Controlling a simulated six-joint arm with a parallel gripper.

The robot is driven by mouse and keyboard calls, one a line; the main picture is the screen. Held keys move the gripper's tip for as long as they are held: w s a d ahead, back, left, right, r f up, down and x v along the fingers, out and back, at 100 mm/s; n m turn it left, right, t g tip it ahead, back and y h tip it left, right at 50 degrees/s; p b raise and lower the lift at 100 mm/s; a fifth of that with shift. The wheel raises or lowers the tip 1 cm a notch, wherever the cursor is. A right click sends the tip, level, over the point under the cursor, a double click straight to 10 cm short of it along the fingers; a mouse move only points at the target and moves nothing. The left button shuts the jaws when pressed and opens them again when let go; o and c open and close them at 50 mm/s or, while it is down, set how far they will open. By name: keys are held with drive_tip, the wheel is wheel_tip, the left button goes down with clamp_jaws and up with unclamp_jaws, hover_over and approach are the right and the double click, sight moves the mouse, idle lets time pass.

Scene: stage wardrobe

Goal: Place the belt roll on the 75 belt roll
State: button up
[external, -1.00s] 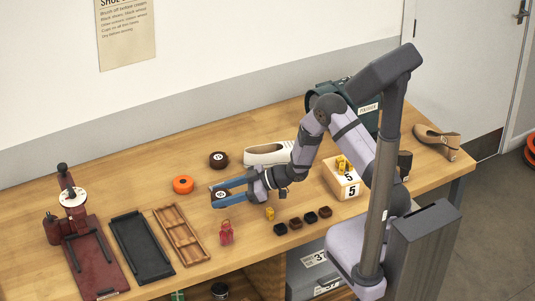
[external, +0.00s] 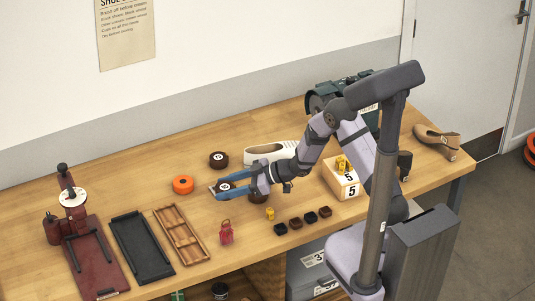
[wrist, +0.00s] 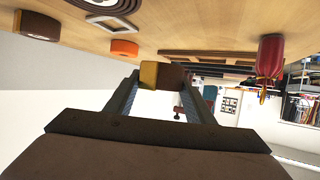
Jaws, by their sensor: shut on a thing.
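My gripper (external: 222,189) is shut on a dark brown belt roll (external: 225,186) with a pale label on top. It holds the roll above the table, and the roll also shows between the fingers in the wrist view (wrist: 170,76). Another dark brown roll (external: 218,160) with a pale label stands on the table behind the held one; its number is too small to read surely. A further brown roll (external: 258,198) is partly hidden below my gripper. An orange roll (external: 183,185) stands to the left and shows in the wrist view (wrist: 124,48).
A white shoe (external: 268,153) lies behind my wrist. A wooden tray (external: 182,235) and a black tray (external: 141,247) lie left.

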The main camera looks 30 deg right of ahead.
drive_tip(key=w+d+r+t+b, duration=0.1)
drive_tip(key=w+d+r+b, duration=0.15)
drive_tip(key=w, duration=1.05)
wheel_tip(320, 180, up, 5)
drive_tip(key=m+t+h, duration=0.3)
drive_tip(key=m+h, duration=0.1)
drive_tip(key=m, duration=0.1)
hover_over(221, 157)
drive_tip(key=shift+f+b, duration=0.7)
drive_tip(key=shift+f, duration=4.25)
drive_tip(key=shift+f, duration=0.15)
drive_tip(key=o, duration=1.1)
